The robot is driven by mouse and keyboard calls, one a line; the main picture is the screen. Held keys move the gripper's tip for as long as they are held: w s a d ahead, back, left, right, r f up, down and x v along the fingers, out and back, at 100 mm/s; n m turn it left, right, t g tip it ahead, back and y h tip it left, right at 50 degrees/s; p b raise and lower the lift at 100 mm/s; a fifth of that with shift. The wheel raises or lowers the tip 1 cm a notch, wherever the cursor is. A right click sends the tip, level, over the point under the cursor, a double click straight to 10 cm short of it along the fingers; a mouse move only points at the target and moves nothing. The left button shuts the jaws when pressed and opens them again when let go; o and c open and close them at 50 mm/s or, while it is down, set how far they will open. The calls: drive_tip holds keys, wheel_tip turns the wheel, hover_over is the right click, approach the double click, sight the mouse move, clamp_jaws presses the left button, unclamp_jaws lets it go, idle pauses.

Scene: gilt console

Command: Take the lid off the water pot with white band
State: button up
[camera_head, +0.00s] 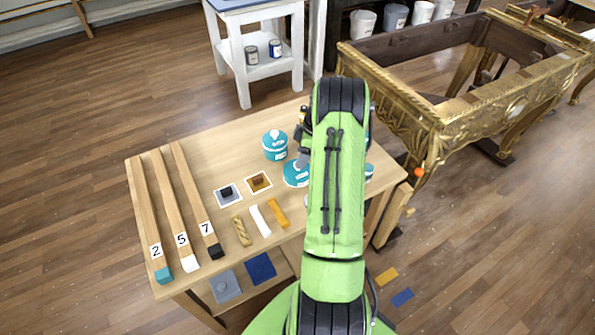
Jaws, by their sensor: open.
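A teal lidded pot (275,150) with a pale knob and a small white mark stands on the wooden table. A second teal pot (294,178) stands just in front and to the right, partly covered by my arm. Part of another teal and white thing (369,171) shows at the right side of my arm. I cannot tell for sure which pot has the white band. My gripper (303,158) is over the second pot, mostly hidden by my green arm. It is open; whether it touches the lid cannot be seen.
The table (218,155) also holds three numbered wooden strips (180,208) at the left, two small framed sample blocks (258,182) and several short bars (260,220). A gilt console frame (440,135) stands close at the right. A white stand (262,67) is behind.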

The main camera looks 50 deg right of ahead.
drive_tip(key=b+x, duration=0.1)
drive_tip(key=x, duration=0.3)
drive_tip(key=shift+w, duration=0.1)
drive_tip(key=shift+r, duration=0.15)
drive_tip(key=shift+c, duration=0.6)
clamp_jaws()
